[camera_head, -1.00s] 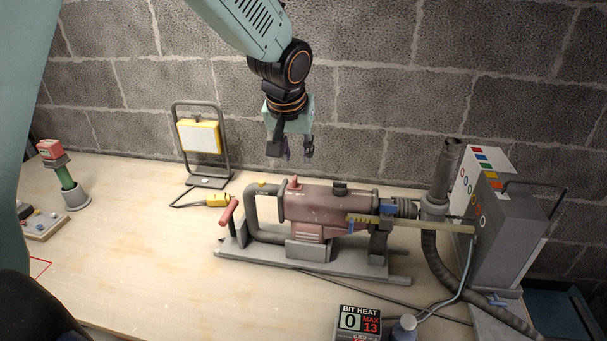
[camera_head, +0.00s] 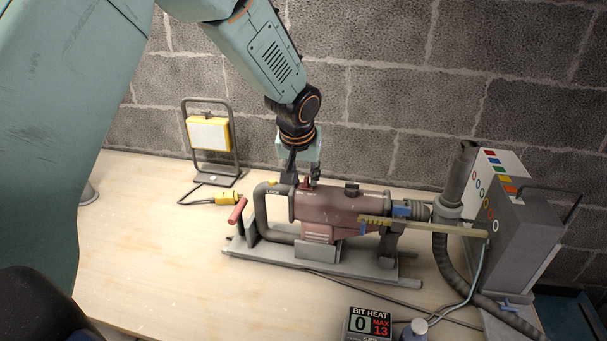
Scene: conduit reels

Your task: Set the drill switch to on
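The drill (camera_head: 345,208) is a dark red machine lying on its side on a grey stand (camera_head: 270,255) on the bench. A small red switch (camera_head: 306,183) stands up on top of its rear end. My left gripper (camera_head: 302,178) points down from above, with its two fingers apart, right at the switch. The switch shows low between the fingertips; I cannot tell whether they touch it. The switch's on and off marks are too small to read. My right gripper is not in view.
A work lamp (camera_head: 209,134) stands behind at the left, with a yellow plug (camera_head: 228,198) by it. A display (camera_head: 369,324) reads bit heat 0, max 13. A grey box (camera_head: 525,235) and hose stand right. The left front bench is clear.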

